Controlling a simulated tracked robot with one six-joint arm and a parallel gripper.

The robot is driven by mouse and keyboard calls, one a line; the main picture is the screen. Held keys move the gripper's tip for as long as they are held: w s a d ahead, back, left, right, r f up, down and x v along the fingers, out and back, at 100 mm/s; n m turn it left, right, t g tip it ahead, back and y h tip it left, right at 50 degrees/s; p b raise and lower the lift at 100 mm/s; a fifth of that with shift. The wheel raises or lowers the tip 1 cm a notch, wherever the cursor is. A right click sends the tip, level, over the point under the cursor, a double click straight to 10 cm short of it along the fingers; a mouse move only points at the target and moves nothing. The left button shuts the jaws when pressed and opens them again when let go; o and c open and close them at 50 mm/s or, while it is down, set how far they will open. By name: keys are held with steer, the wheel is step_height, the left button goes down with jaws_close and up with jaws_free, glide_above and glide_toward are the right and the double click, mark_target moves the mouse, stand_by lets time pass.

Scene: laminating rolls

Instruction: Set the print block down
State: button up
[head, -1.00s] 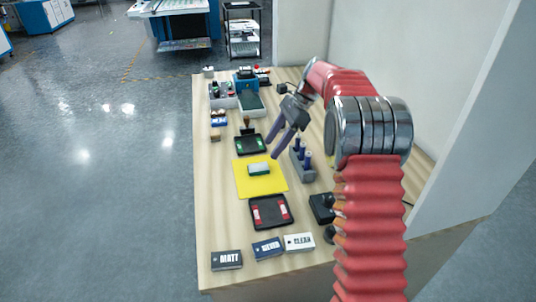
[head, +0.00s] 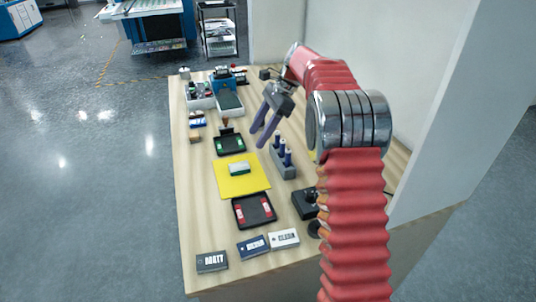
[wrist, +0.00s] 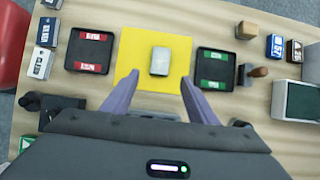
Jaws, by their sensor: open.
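The print block (head: 239,168), pale on top with a green side, lies on the yellow mat (head: 225,187) on the table. In the wrist view the block (wrist: 160,61) sits near the middle of the yellow mat (wrist: 137,45). My gripper (head: 263,136) is open and empty, above the table to the upper right of the block. In the wrist view the two fingers of my gripper (wrist: 160,78) are spread wide, and the block shows beyond them, between their lines and untouched.
A black tray with red labels (head: 254,210) and one with green labels (head: 230,144) flank the mat. A grey rack with blue bottles (head: 283,160) stands right of it. Several small labelled boxes (head: 212,262) line the near edge. A wall bounds the right.

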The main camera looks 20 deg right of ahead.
steer(key=s+a+r+n+t+h, duration=0.1)
steer(key=s+a+r+n, duration=0.15)
steer(key=s, duration=0.35)
steer(key=s+a+r+n+t+h, duration=0.1)
steer(key=s+r+n, duration=0.25)
steer(key=s, duration=0.35)
steer(key=s+a+r+n+h, duration=0.2)
steer(key=s+r+n, duration=0.15)
steer(key=s, duration=0.25)
steer(key=s+f+n+t+h, duration=0.1)
steer(key=s+n, duration=0.3)
steer(key=s, duration=0.5)
steer(key=s+f+n+t+h, duration=0.1)
steer(key=s+f+n, duration=0.3)
steer(key=s, duration=0.6)
steer(key=shift+f+t, duration=0.35)
steer(key=shift+t, duration=0.45)
